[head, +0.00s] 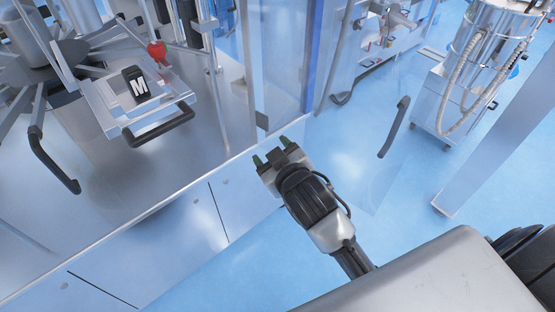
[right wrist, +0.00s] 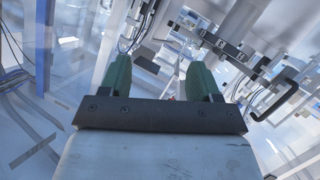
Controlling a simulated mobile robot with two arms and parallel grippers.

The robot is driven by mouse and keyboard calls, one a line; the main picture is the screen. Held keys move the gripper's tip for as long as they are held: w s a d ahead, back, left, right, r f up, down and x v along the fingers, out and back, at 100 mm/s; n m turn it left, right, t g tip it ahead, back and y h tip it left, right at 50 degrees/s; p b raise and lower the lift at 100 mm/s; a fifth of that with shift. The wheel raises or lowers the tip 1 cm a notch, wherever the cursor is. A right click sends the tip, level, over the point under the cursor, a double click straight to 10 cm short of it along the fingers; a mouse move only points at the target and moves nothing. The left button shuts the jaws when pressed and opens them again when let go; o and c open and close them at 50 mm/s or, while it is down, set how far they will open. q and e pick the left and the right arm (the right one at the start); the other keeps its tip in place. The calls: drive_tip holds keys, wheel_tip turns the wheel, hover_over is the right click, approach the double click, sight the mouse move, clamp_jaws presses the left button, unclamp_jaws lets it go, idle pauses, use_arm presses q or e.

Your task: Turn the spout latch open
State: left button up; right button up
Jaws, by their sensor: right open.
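My right gripper (head: 270,151) is open and empty, in the middle of the head view beside the machine's front edge. Its two green fingertips stand apart in the right wrist view (right wrist: 159,72). No part can be surely told as the spout latch. A small red part (head: 156,53) stands on the machine at the upper left, behind a black block marked "M" (head: 136,86). My right gripper is well apart from both, to their lower right. My left gripper is not in view.
The block sits on a clear shelf with a black handle (head: 160,127) in front. Another black handle (head: 52,163) is at the left. A clear panel with a dark handle (head: 395,127) stands right of my gripper. A steel tank (head: 490,45) is at the upper right.

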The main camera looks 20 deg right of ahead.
drive_tip(key=shift+s+d+f+g, duration=0.2)
drive_tip(key=shift+s+f+g, duration=0.2)
drive_tip(key=shift+s+f, duration=0.25)
drive_tip(key=shift+w, duration=0.1)
wheel_tip(320, 180, down, 21)
drive_tip(key=g+b, duration=0.1)
drive_tip(key=g, duration=0.3)
drive_tip(key=s+d+f+g, duration=0.15)
drive_tip(key=s+f, duration=0.25)
drive_tip(key=f, duration=0.4)
drive_tip(key=s+f+g, duration=0.2)
drive_tip(key=s+f, duration=0.3)
drive_tip(key=f, duration=0.4)
drive_tip(key=s+d+f+g, duration=0.1)
drive_tip(key=s+f, duration=0.5)
drive_tip(key=s, duration=0.3)
drive_tip(key=s+d+f+m+g+b, duration=0.1)
drive_tip(key=s+d+f+g, duration=0.1)
drive_tip(key=s+f, duration=0.4)
drive_tip(key=s+d+f+m+g+b, duration=0.1)
drive_tip(key=s+f, duration=0.6)
drive_tip(key=s, duration=0.7)
drive_tip(key=shift+s+d+g, duration=0.2)
drive_tip(key=shift+d+g, duration=0.1)
drive_tip(key=shift+g, duration=0.45)
